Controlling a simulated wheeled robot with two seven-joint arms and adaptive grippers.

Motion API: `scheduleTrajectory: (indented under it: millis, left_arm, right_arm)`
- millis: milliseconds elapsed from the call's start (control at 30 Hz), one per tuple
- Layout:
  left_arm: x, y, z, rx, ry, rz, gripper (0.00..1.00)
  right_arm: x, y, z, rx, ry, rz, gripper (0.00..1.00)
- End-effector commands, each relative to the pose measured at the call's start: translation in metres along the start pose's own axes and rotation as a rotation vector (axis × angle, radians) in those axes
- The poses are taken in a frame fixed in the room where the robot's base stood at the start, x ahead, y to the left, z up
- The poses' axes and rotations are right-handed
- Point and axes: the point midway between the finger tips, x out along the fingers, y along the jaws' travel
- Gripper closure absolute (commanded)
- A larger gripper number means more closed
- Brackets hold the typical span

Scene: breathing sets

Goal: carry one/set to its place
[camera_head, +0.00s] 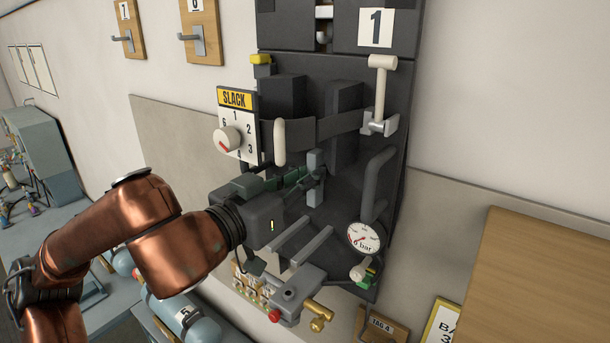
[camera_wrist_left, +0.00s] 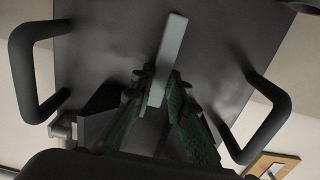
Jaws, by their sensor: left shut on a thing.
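The breathing set marked 1 (camera_head: 395,205) is a dark backplate standing upright against the wall in the head view. Its plate also fills much of the left wrist view (camera_wrist_left: 215,50), with a black side handle on each side. A pale grey upright grip bar (camera_head: 314,160) stands out from the middle of the plate; it shows in the left wrist view too (camera_wrist_left: 172,40). My left gripper (camera_head: 308,178) reaches in from the left and is shut on this bar with its green-padded fingers (camera_wrist_left: 163,92). My right gripper is not in view.
A SLACK dial (camera_head: 238,125) and a strap with a white lever (camera_head: 381,90) are close around the set. A gauge (camera_head: 364,237) and brass valve (camera_head: 318,316) sit low. A blue-grey cylinder marked 5 (camera_head: 185,318) lies below my arm. A wooden board (camera_head: 545,285) stands right.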

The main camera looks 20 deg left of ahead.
Motion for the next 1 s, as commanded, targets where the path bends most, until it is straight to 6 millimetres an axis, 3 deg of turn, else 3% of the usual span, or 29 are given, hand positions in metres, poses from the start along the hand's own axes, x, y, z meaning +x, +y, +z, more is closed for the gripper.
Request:
scheduleTrajectory:
  millis: [233,1000]
  left_arm:
    - [0.005,0.0,-0.005,0.0,0.012,0.001,1.0]
    - [0.005,0.0,0.013,0.0,0.012,0.0,1.0]
  right_arm:
    - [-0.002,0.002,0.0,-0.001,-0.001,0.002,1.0]
    - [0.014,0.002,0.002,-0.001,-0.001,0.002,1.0]
